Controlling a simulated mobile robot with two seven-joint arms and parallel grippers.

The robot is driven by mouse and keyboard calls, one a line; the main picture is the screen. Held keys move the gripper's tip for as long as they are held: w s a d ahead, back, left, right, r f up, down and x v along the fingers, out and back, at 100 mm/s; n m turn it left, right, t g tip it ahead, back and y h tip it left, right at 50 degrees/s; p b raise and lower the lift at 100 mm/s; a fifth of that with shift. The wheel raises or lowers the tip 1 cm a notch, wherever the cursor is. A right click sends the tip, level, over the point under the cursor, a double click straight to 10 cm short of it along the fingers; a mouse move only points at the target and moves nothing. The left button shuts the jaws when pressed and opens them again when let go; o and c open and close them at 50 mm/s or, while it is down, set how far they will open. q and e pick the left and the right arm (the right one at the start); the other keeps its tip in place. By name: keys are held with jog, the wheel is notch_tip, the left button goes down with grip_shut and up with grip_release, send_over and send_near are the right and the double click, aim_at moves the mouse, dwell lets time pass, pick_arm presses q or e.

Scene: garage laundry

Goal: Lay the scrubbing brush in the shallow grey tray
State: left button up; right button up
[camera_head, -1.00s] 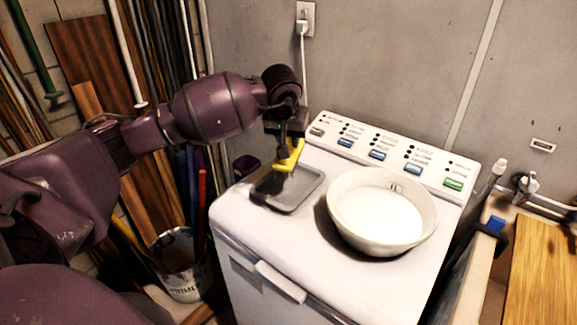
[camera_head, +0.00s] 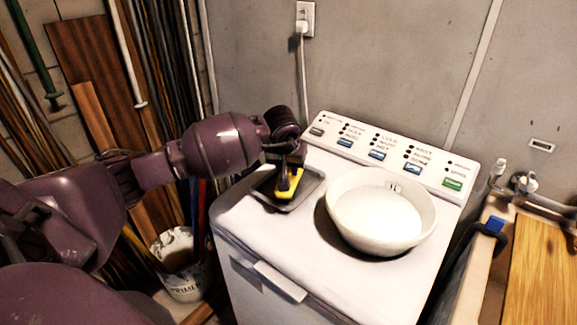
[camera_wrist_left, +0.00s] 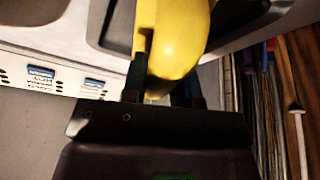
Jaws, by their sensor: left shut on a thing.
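The scrubbing brush (camera_head: 289,184) is yellow with a dark part. It is in my left gripper (camera_head: 287,172), which is shut on it, low over the shallow grey tray (camera_head: 300,203). The tray lies on top of the white machine, left of the bowl. In the left wrist view the yellow brush (camera_wrist_left: 175,45) sits between the fingers, with part of the tray (camera_wrist_left: 112,28) behind it. Whether the brush touches the tray floor, I cannot tell. My right gripper is not in view.
A large pale bowl (camera_head: 334,214) with white contents stands on the machine (camera_head: 262,232), close to the tray's right. The control panel (camera_head: 395,150) rises behind. A bucket (camera_head: 184,284) stands on the floor at left. A wooden board (camera_head: 545,265) lies at right.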

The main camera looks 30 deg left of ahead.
pick_arm(q)
jog(key=shift+f, duration=0.15)
jog(key=o, duration=0.9)
jog(key=shift+r, duration=0.45)
jog(key=v, duration=1.1)
jog(key=shift+s+r, duration=0.2)
jog(key=shift+s, duration=0.05)
